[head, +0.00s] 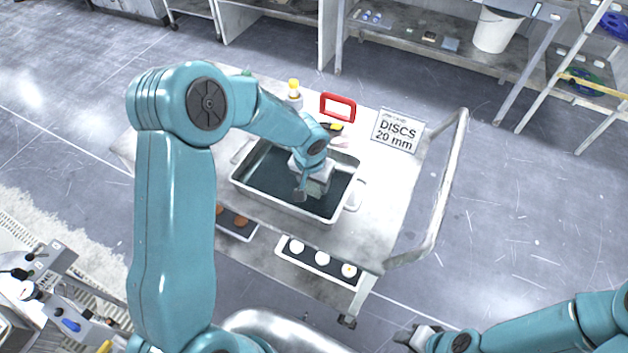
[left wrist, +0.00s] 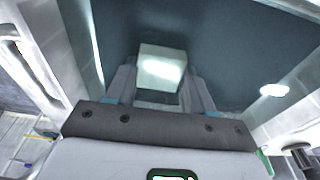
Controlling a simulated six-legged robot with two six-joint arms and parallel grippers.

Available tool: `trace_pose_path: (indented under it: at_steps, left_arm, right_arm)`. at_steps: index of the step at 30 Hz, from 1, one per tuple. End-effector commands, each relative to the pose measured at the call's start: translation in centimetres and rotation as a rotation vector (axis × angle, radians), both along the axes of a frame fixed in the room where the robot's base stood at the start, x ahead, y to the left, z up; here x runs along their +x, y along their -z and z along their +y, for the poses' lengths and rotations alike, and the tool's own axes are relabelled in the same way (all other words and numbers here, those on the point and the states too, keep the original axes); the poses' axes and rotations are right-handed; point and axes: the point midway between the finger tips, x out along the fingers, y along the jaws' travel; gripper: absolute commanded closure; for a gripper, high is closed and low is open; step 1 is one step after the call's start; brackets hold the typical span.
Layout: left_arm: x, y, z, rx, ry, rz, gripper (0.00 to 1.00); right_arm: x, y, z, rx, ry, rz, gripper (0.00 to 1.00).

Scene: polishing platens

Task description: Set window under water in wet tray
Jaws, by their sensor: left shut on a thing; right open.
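The wet tray (head: 262,202) is a metal tray with dark water in it, on a cart. My left gripper (head: 312,192) reaches down into the tray, over its right half. In the left wrist view, my left gripper (left wrist: 158,88) is shut on the window (left wrist: 161,66), a pale, glossy square piece held between the fingertips. The dark tray floor or water (left wrist: 225,50) lies behind it. I cannot tell whether the window is below the water surface. My right gripper (head: 420,338) is open and empty at the bottom edge, far from the tray.
The cart top holds a bottle with a yellow cap (head: 294,92), a red frame (head: 338,106) and a "DISCS 20 mm" sign (head: 397,131). A rail (head: 447,190) edges the right.

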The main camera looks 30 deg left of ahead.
Motion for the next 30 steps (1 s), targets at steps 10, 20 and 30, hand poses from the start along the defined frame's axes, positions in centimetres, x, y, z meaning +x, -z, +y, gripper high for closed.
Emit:
trace_pose_path:
  at_steps: [10,20,30]
  left_arm:
    - [0.0,0.3,0.0,0.0,0.0,0.0,0.22]
    - [0.0,-1.1,0.0,0.0,-0.001,-0.004,0.22]
    - [-1.2,-8.7,0.0,0.0,-0.001,-0.006,0.22]
  right_arm:
    - [0.0,0.4,0.0,0.0,0.0,0.0,0.57]
    - [0.0,0.0,0.0,0.0,0.0,0.0,0.57]
    - [0.0,0.3,0.0,0.0,0.0,0.0,0.57]
